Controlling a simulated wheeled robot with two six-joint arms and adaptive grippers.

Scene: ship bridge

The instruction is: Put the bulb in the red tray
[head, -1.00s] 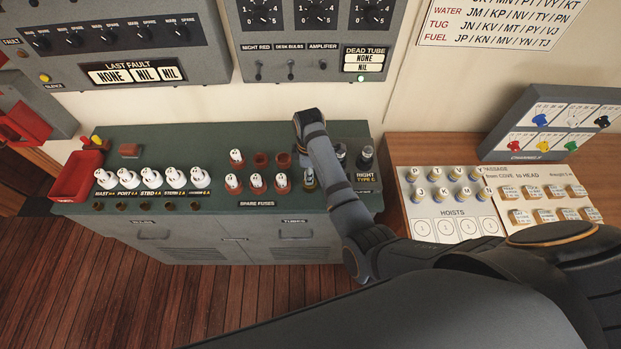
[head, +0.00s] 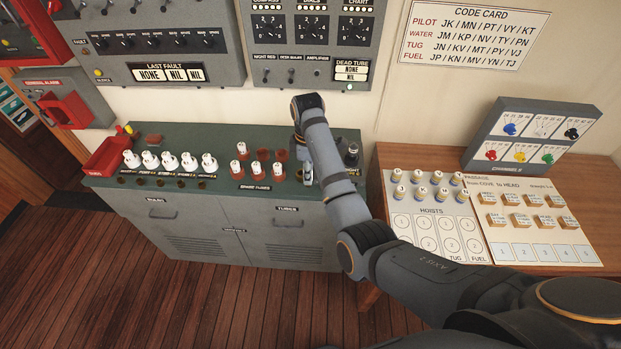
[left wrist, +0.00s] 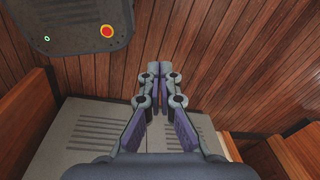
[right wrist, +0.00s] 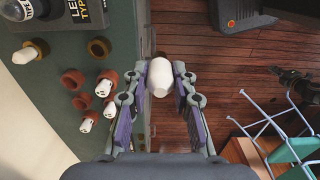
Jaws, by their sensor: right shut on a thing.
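The bulb (right wrist: 160,76) is white and rounded. In the right wrist view it sits between the fingertips of my right gripper (right wrist: 160,82), which is shut on it. In the head view my right gripper (head: 307,172) is near the right part of the green cabinet top, partly hidden by my arm; the bulb cannot be made out there. The red tray (head: 106,158) is at the cabinet's far left end, well left of my right gripper. My left gripper (left wrist: 160,68) shows only in its wrist view, fingertips together, with nothing seen between them.
White fuses (head: 170,161) stand in a row on the green cabinet top (head: 215,145), between tray and right gripper. A wooden desk (head: 400,160) with boards and pieces stands at the right. Wall panels (head: 170,45) rise behind.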

